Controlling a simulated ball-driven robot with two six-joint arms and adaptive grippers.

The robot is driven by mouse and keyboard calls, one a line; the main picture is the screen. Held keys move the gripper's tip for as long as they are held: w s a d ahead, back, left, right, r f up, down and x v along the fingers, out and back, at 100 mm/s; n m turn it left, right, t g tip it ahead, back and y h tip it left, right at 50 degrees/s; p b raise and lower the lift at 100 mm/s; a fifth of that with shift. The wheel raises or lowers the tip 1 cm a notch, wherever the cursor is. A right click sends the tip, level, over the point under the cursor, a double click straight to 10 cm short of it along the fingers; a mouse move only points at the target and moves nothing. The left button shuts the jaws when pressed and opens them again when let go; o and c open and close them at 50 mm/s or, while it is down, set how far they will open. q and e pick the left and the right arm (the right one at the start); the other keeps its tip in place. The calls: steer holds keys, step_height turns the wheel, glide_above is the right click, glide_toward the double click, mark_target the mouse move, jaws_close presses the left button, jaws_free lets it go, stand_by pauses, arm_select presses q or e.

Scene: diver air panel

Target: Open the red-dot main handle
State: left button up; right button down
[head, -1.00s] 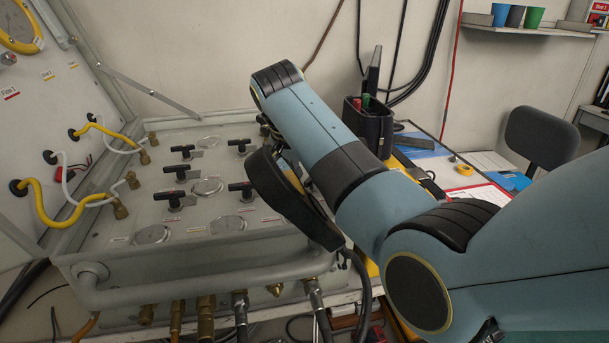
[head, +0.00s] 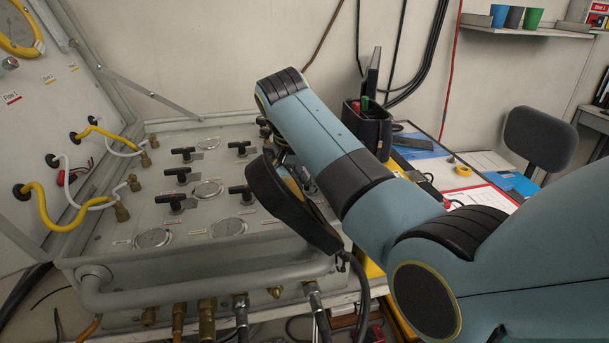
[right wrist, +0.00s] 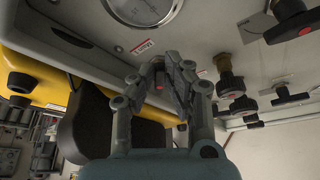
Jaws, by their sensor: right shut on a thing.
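In the right wrist view my right gripper (right wrist: 161,72) is shut on a dark handle with a red mark (right wrist: 158,82), next to a red-edged label (right wrist: 143,46) on the grey panel. Most of this handle is hidden between the fingers. In the head view my right arm reaches over the right end of the panel (head: 105,235), and its gripper fingers are mostly hidden behind the arm. My left gripper is not in view.
Several black T-handles (head: 175,200) and round gauges (head: 154,238) sit left of my arm. Another red-dotted black handle (right wrist: 292,30) and a brass-stemmed knob (right wrist: 230,82) are at the right in the wrist view. Hoses hang on the raised lid.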

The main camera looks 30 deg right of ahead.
steer(key=n+p, duration=0.2)
steer(key=p, duration=0.1)
steer(key=n+y+p, duration=0.1)
steer(key=shift+s+d+r+t+p, duration=0.35)
steer(key=shift+d+t, duration=0.05)
steer(key=shift+n+p, duration=0.35)
steer(key=shift+n, duration=0.05)
steer(key=shift+s+d+f+n+t+y+p, duration=0.2)
steer(key=shift+d+n+t+y+p, duration=0.15)
steer(key=shift+n, duration=0.35)
steer(key=shift+s+d+n+y, duration=0.1)
steer(key=shift+d+n+y, duration=0.2)
steer(key=shift+n, duration=0.8)
steer(key=c, duration=1.4)
jaws_free()
steer(key=shift+f, duration=0.1)
steer(key=v, duration=1.2)
